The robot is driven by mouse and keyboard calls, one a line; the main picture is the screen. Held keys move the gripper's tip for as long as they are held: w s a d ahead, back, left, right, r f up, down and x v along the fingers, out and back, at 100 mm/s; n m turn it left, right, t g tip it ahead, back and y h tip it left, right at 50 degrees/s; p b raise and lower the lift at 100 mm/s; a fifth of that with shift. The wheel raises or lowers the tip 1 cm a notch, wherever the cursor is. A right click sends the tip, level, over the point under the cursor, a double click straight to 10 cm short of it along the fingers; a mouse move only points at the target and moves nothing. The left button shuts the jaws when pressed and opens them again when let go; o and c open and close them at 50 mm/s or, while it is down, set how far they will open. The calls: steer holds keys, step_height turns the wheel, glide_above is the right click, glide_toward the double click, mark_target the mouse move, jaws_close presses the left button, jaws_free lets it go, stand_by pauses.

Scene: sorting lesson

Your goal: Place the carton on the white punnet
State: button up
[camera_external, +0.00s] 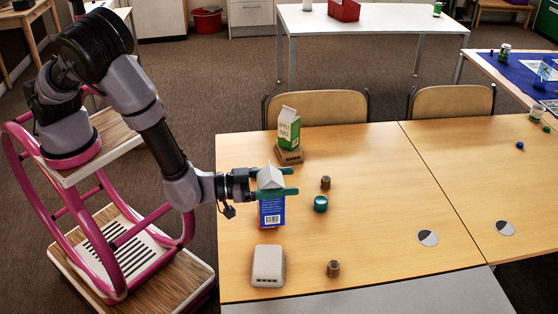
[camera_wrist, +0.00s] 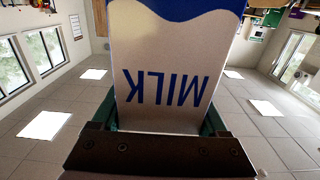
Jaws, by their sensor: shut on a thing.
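My gripper (camera_external: 284,181) is shut on a blue and white carton (camera_external: 271,212), with its teal fingers on either side of the upper part. The carton is upright, with a barcode on the side facing the camera. In the wrist view the carton (camera_wrist: 165,60) fills the middle, shows the word MILK upside down, and sits between the fingers. The white punnet (camera_external: 267,268) stands on the table in front of the carton, apart from it, toward the near edge. A bit of orange shows under the carton's lower edge; I cannot tell what it is.
A green and white apple carton (camera_external: 288,128) stands on a brown punnet (camera_external: 290,157) behind my gripper. A teal round container (camera_external: 320,204) and two small brown weights (camera_external: 325,183) (camera_external: 333,268) lie to the right. The table (camera_external: 390,215) is largely clear farther right.

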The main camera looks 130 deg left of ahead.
mark_target(279, 216)
steer(key=shift+d, duration=1.05)
step_height(279, 216, down, 10)
steer(key=shift+a+f, duration=0.1)
steer(key=shift+f, duration=2.4)
steer(key=o, duration=0.9)
steer(key=shift+f, duration=0.15)
steer(key=o, duration=0.3)
